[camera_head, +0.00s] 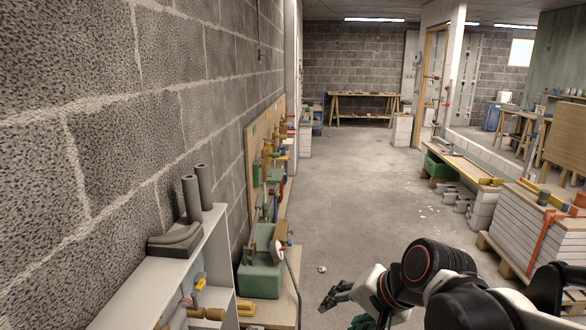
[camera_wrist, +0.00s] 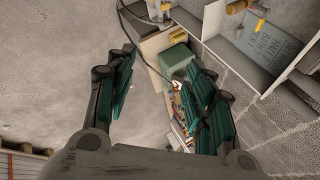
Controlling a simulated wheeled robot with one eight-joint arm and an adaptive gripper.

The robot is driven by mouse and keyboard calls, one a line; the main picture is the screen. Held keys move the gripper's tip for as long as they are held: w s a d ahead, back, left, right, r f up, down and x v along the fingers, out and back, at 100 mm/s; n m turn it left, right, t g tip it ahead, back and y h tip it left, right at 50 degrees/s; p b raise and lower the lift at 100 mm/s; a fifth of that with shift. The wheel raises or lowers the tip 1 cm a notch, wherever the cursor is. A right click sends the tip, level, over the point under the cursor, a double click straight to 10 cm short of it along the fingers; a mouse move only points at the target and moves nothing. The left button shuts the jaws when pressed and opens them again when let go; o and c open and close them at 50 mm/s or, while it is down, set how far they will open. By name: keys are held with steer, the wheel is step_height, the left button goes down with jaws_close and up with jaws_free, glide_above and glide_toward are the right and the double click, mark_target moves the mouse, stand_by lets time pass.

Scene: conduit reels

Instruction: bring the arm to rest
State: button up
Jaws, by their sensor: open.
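Behind the fingers, some distance off, the wrist view shows a green box and shelving.
A block wall (camera_head: 130,120) runs along the left. Against it stand a white shelf unit (camera_head: 150,281) and a green box (camera_head: 259,278) on a bench. Stacked white blocks (camera_head: 533,232) stand at the right. The concrete floor (camera_head: 362,190) between is mostly clear.

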steer(key=s+d+r+n+t+h, duration=0.1)
steer(key=s+d+n+h, duration=0.3)
steer(key=s+d, duration=0.5)
steer(key=d+n, duration=0.1)
steer(key=n, duration=0.1)
steer(key=shift+s+r+n+h, duration=0.15)
steer(key=shift+s+n+h, duration=0.15)
steer(key=shift+s, duration=0.1)
